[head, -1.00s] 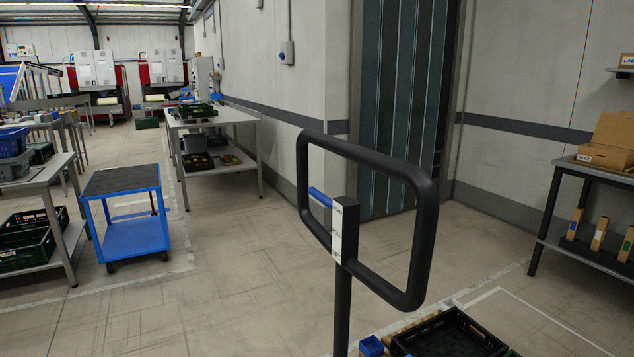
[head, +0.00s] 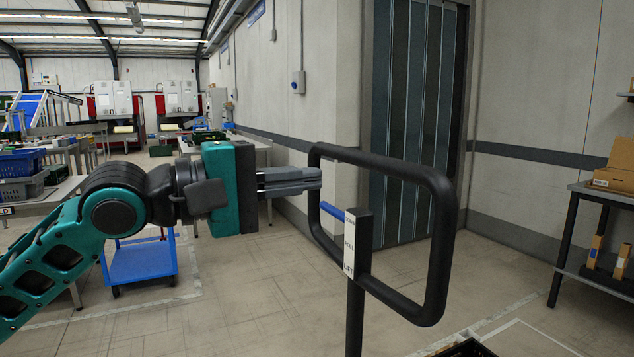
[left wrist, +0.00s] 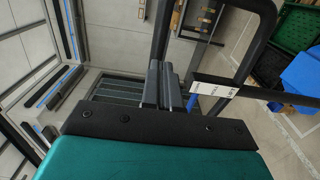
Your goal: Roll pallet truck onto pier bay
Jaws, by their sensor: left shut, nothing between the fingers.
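The pallet truck's black loop handle (head: 435,262) stands upright at the centre right of the head view, with a white label plate and a blue lever (head: 333,211) at its post. The handle also shows in the left wrist view (left wrist: 262,45). My left gripper (head: 318,179) comes in from the left, shut and empty, its fingertips close to the handle's left side. I cannot tell whether they touch it. In the left wrist view the fingers (left wrist: 162,88) point at the loop. The truck's body is mostly out of the head view; my right gripper is not in view.
A blue cart (head: 140,262) stands behind my left arm. A shelf bench with cardboard boxes (head: 612,180) is at the right. A dark strip-curtain doorway (head: 410,120) is in the wall behind the handle. Open floor lies between the cart and handle.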

